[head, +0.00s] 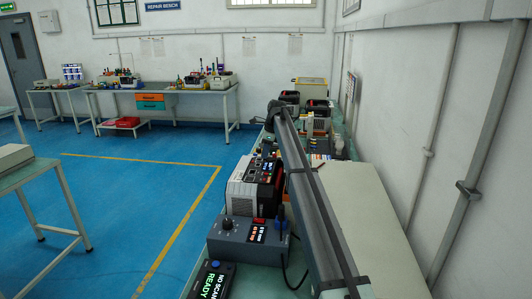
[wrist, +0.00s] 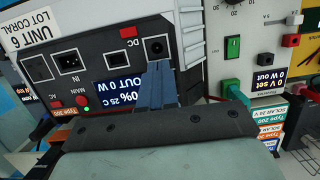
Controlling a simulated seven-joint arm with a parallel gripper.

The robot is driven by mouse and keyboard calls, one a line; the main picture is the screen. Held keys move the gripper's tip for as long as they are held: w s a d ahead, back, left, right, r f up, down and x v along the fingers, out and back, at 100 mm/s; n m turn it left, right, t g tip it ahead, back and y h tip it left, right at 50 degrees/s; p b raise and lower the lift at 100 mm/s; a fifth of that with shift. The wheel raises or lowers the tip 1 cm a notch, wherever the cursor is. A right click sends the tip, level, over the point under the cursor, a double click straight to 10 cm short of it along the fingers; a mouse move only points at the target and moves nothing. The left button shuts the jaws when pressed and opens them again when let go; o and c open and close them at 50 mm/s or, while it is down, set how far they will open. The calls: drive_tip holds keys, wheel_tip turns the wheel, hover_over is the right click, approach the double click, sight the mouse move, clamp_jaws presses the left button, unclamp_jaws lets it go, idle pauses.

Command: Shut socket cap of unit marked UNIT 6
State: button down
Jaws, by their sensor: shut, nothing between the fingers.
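The unit marked UNIT 6 (wrist: 85,40) fills the upper left of the wrist view, with a "LOT CORAL" label and a dark socket panel. A round DC socket (wrist: 156,47) with a dark opening shows at the panel's right. A small red piece (wrist: 129,32), perhaps its cap, sits just left of and above the socket; the socket face is uncovered. My gripper (wrist: 157,68) is shut and empty, its blue-grey fingertips just below the socket; I cannot tell whether they touch the panel. In the head view I cannot single out this unit with certainty.
A lit screen (wrist: 113,90) lies left of my fingers. A pale instrument (wrist: 262,45) with knobs and a green switch stands to the right, above stacked labelled boxes (wrist: 270,125). In the head view, a grey-blue device (head: 245,238) and a scanner (head: 213,281) occupy the bench's near end.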

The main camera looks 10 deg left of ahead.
drive_tip(key=shift+s+a+f, duration=0.2)
drive_tip(key=shift+a+f, duration=0.15)
drive_tip(key=shift+a, duration=0.1)
drive_tip(key=shift+a+r, duration=0.1)
drive_tip(key=shift+r, duration=0.6)
drive_tip(key=a+v, duration=0.3)
drive_tip(key=v, duration=1)
drive_tip(key=shift+w+r, duration=0.2)
drive_tip(key=shift+r, duration=0.4)
drive_tip(key=shift+d, duration=0.1)
